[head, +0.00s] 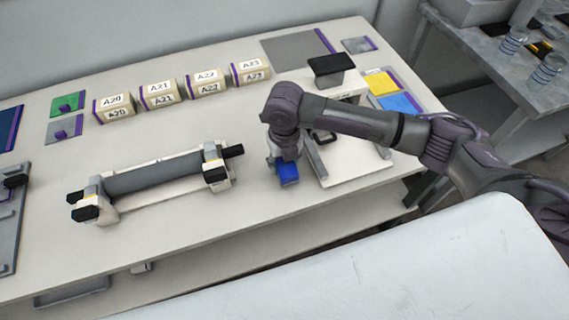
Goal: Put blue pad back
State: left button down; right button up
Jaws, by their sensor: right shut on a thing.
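My right gripper (283,162) points down over the table, shut on a small blue block, the blue pad (288,174). The pad shows just below the fingers, between the roller stand and the white fixture; I cannot tell whether it touches the table. The fingers and wrist hide its upper part. A flat blue square (400,104) with a purple edge strip lies at the right, beyond my right arm. A yellow square (380,83) lies behind it. My left gripper is not in view.
A grey roller on a white stand (155,176) lies left of the gripper. A white fixture (352,171) with a black-topped part stands close on the right. Labelled boxes (158,95) line the back. Green (66,101) and grey squares lie far left. The front table strip is clear.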

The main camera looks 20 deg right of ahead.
jog(key=shift+f, duration=0.9)
jog(key=shift+f, duration=0.1)
jog(key=o, duration=1.1)
notch_tip(320, 180, up, 12)
jog(key=shift+r+b, duration=0.1)
jog(key=shift+b, duration=0.65)
